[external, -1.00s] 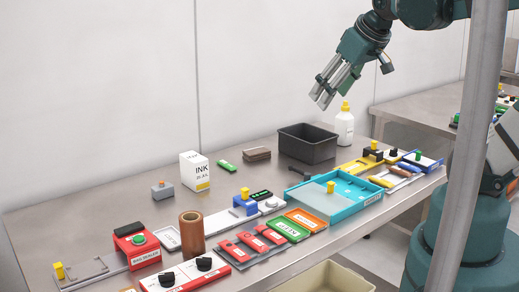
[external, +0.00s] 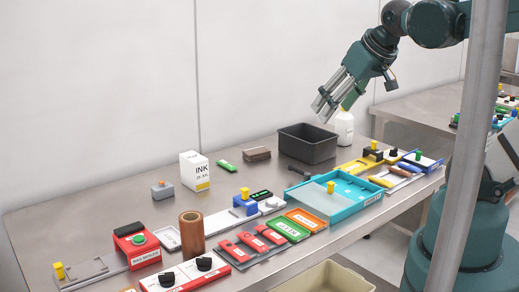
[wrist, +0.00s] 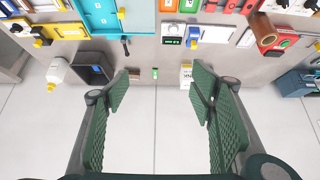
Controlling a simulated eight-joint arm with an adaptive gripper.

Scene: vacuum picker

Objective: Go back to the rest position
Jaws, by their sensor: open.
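My gripper (external: 322,110) hangs in the air above the back right of the table, left of and above the white bottle (external: 345,125) and above the black bin (external: 306,144). Its fingers point down and to the left. In the wrist view my gripper (wrist: 160,85) shows two green padded fingers spread wide apart with nothing between them. No object is held.
The steel table (external: 120,200) carries an ink box (external: 194,171), a brown cylinder (external: 192,235), a turquoise tray (external: 362,195) and several coloured fixtures. A beige bin (external: 325,280) stands at the front below the table edge. A grey post (external: 470,150) crosses the external view.

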